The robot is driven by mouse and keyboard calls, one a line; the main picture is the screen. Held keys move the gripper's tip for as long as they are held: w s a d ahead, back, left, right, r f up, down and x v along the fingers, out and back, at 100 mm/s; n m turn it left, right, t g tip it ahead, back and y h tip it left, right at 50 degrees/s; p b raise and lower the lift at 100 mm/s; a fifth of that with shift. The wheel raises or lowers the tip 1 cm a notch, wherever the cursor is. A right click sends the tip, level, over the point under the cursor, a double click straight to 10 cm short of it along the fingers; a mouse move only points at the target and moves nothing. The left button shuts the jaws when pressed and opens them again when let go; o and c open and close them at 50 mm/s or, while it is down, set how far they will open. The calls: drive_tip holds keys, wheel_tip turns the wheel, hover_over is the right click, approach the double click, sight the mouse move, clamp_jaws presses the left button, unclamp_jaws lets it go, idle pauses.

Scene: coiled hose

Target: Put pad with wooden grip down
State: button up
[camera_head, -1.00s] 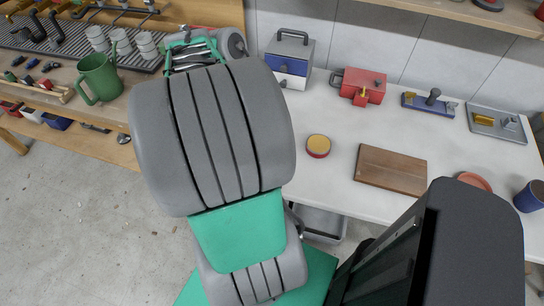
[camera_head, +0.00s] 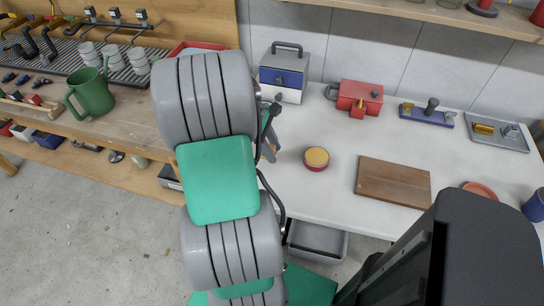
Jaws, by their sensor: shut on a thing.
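I do not see a pad with a wooden grip that I can name for sure. My gripper is not in view; my own grey and green arm covers the middle left of the head view and hides what is behind it. A small dark and teal part shows at the arm's right edge, too little to read as jaws. The white table (camera_head: 335,205) is to the right of the arm.
On the table are a round red tin with a yellow top (camera_head: 316,158), a wooden board (camera_head: 393,182), a red box (camera_head: 358,97) and a blue-grey toolbox (camera_head: 285,72). A green jug (camera_head: 91,95) stands on the left bench (camera_head: 140,122). Clear white surface lies around the tin.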

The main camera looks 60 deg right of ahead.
wheel_tip(320, 180, down, 3)
drive_tip(key=shift+w+d+f, duration=0.1)
drive_tip(key=shift+f, duration=0.1)
drive_tip(key=shift+f, duration=0.15)
drive_tip(key=o, duration=1.2)
